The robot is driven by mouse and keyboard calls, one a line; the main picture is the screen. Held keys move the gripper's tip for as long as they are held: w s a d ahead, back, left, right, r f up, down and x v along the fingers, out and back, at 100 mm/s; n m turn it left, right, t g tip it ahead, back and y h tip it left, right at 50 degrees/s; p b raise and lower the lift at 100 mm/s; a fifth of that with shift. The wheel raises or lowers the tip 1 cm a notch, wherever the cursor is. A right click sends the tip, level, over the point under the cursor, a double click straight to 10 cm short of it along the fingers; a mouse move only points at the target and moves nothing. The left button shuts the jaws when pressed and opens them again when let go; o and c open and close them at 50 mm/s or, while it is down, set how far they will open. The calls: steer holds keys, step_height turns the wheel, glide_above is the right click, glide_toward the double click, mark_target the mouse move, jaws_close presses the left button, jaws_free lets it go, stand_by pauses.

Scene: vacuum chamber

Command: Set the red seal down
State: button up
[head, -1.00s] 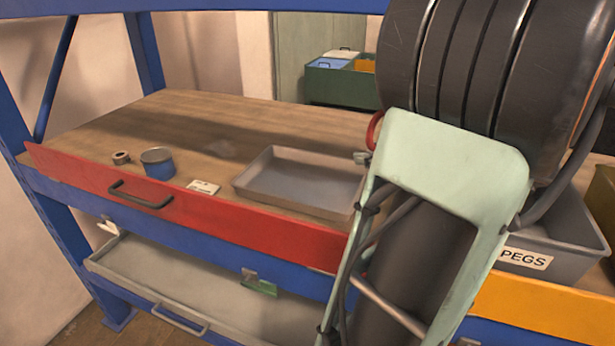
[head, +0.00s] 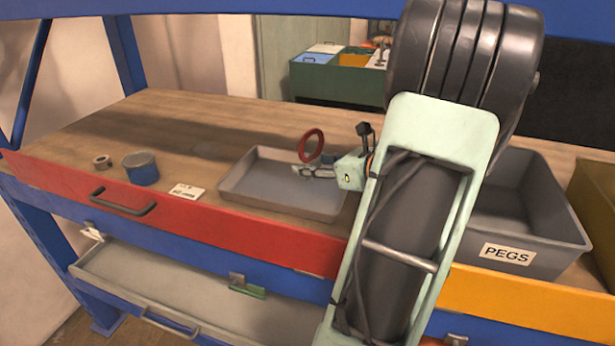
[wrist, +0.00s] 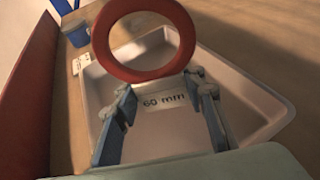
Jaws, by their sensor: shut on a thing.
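The red seal (head: 305,160) is a ring standing upright, held in the air above the grey tray (head: 240,193). In the wrist view the red seal (wrist: 145,76) shows just beyond the fingertips, with a tab marked "60 mm" (wrist: 164,101) below it. My gripper (head: 318,172) is shut on the seal, apparently by this tab between its blue-grey fingers (wrist: 165,97). The tray (wrist: 265,118) lies below and looks empty. The seal's height above the tray floor is hard to tell.
A white card (head: 187,191), blue tin (head: 141,170) and small metal ring (head: 102,162) stand left of the tray. A red drawer front (head: 220,210) runs along the near edge. The PEGS bin (head: 555,225) is right of my arm. The wooden bench behind the tray is clear.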

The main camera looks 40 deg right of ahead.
mark_target(307, 189)
steer(key=shift+w+f, duration=0.2)
steer(key=f, duration=0.3)
steer(key=shift+w+a, duration=0.1)
steer(key=shift+w, duration=0.25)
steer(key=shift+f, duration=0.4)
steer(key=shift+f, duration=0.25)
steer(key=o, duration=1.1)
steer(key=shift+r, duration=0.1)
steer(key=shift+o, duration=0.2)
